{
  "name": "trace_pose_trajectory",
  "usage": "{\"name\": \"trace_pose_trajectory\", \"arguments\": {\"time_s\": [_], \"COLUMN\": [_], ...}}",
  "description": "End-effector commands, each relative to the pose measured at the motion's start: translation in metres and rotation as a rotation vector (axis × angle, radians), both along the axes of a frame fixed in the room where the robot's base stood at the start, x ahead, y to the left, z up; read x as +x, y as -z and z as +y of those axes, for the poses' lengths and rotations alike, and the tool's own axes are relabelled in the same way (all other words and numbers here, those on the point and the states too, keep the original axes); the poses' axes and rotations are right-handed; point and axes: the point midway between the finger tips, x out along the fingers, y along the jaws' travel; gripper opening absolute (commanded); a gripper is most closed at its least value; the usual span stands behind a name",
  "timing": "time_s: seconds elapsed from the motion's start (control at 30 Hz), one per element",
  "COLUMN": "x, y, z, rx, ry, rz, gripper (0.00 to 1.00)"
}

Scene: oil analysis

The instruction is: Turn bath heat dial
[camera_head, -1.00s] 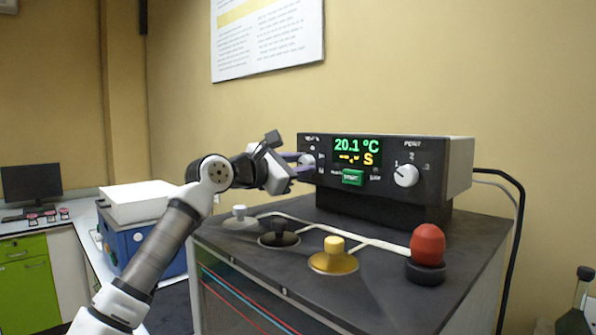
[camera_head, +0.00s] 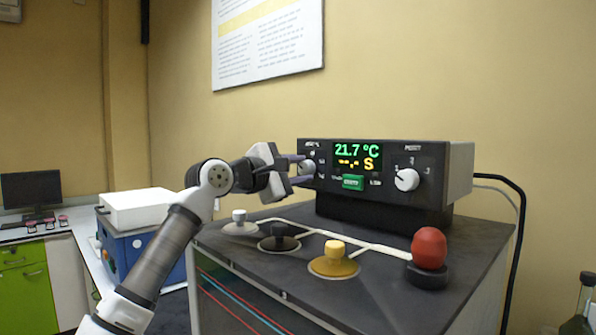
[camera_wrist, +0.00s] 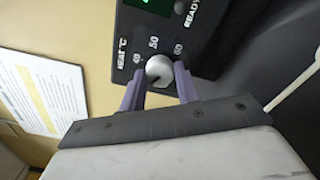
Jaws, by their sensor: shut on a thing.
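The bath heat dial is a pale round knob (camera_wrist: 159,70) on the left of the black control box (camera_head: 440,175). The wrist view shows marks 40, 50 and 60 around it under the label HEAT °C. My gripper (camera_wrist: 158,85) has its two purple fingers on either side of the knob, shut on it. In the head view my gripper (camera_head: 303,171) reaches the box's left front, partly covering the knob (camera_head: 307,168). The display (camera_head: 357,156) reads 21.7 °C in green, with yellow dashes and S below.
A green button (camera_head: 352,182) and a second white dial (camera_head: 406,180) sit to the right on the panel. Below, the dark bench top (camera_head: 375,285) carries a white, a black and a yellow cap and a red knob (camera_head: 429,248).

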Motion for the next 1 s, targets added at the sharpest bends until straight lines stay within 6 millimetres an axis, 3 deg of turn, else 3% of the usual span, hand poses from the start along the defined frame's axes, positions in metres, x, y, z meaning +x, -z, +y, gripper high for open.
{"name": "trace_pose_trajectory", "arguments": {"time_s": [0.27,0.3,0.47,0.8,1.0], "x": [0.0,0.0,0.0,-0.002,-0.023], "y": [0.0,0.0,0.0,0.001,0.004], "z": [0.0,0.0,0.0,0.003,0.024], "rx": [0.001,0.001,0.0,-0.001,0.0], "ry": [0.0,0.0,0.0,0.0,-0.002], "rz": [0.001,0.001,0.0,-0.001,-0.002], "gripper": [0.09,0.33,0.53,0.53,0.53]}}
